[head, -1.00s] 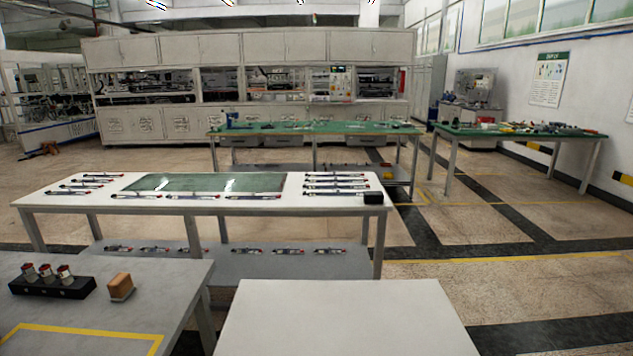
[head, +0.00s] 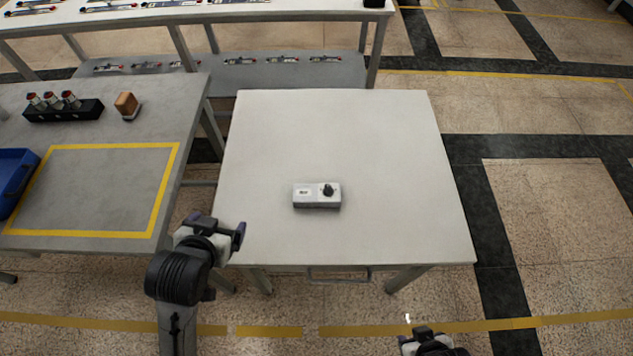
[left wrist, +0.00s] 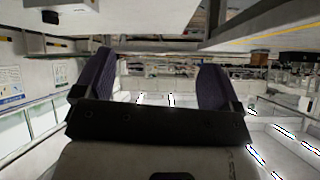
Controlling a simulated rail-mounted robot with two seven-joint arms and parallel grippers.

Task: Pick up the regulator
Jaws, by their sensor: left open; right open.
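The regulator (head: 310,197) is a small grey box with a black knob on its top right. It lies on the white table (head: 330,130), a little below the middle of the top. My left gripper (head: 217,226) is open and empty near the table's front left corner, apart from the regulator. In the left wrist view my left gripper (left wrist: 160,85) shows two spread purple-padded fingers with nothing between them. My right gripper (head: 422,332) shows only partly at the bottom edge, in front of the table; its fingers are small and hard to make out.
The grey table (head: 100,190) at left carries a black holder (head: 62,112) with red-topped parts, a brown block (head: 126,104), a blue bin (head: 14,178) and a yellow taped outline. A long white table (head: 215,12) stands behind. The white table is otherwise clear.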

